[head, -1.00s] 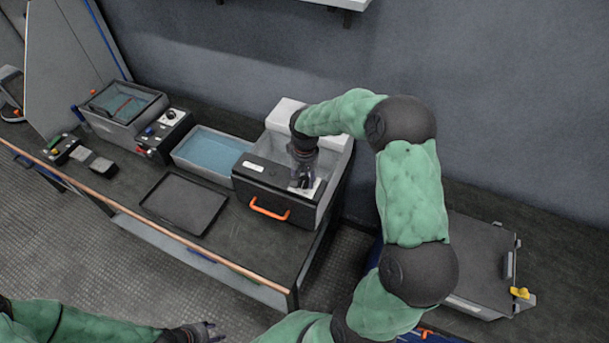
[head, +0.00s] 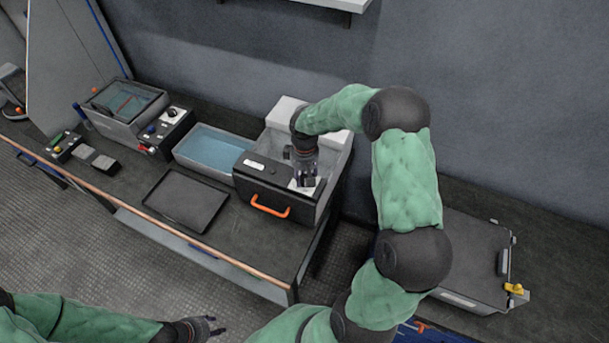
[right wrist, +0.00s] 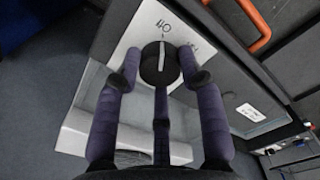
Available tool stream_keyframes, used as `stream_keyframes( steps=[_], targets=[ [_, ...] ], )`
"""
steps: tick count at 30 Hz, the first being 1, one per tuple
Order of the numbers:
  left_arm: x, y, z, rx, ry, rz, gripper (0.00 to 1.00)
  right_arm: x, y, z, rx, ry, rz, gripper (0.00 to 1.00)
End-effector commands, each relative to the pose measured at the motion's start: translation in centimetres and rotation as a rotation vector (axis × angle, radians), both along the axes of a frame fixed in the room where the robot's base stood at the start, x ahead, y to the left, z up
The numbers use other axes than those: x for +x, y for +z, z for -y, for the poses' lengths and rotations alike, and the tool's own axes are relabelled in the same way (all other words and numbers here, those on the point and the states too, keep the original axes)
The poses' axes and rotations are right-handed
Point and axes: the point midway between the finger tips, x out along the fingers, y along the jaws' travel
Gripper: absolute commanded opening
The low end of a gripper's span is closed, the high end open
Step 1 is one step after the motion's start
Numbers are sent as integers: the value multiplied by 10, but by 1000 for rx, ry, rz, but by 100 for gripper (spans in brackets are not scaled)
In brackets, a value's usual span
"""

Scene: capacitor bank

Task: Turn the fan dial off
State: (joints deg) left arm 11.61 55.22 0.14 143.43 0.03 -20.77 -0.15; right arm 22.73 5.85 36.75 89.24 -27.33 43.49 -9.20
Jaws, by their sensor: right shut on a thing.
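The fan dial (right wrist: 158,62) is a round black knob with a pale bar, on a light plate (right wrist: 130,65) printed "Off". In the right wrist view the bar stands nearly upright, its upper end below the "Off" print. My right gripper (right wrist: 160,78) has its purple fingers around the knob, shut on it. In the head view the right gripper (head: 306,181) points down at the plate on the dark box (head: 265,182) and hides the dial. My left gripper (head: 217,327) is empty at the bottom edge, fingers apart, away from the bench.
An orange handle (head: 270,207) sticks out of the box front. Left of the box are a blue-filled tray (head: 212,150), a flat black tray (head: 186,200) and a small control box (head: 166,130). A grey case (head: 475,255) lies at right.

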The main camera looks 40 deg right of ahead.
Motion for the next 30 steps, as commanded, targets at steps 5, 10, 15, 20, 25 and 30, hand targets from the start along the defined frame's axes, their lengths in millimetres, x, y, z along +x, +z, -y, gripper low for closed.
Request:
stream_keyframes(
  steps=[5,10,15,20,25,30],
  targets=[
    [0,0,0,0,0,0,40,-1,-1,0,0,4,-3,7],
    [0,0,0,0,0,0,40,-1,-1,0,0,3,-3,51],
    [0,0,0,0,0,0,40,-1,-1,0,0,2,-2,64],
    [0,0,0,0,0,0,40,0,0,0,0,1,-1,64],
    [0,0,0,0,0,0,40,1,7,0,-1,1,1,64],
    [0,0,0,0,0,0,40,1,34,0,-2,0,4,64]
  ],
)
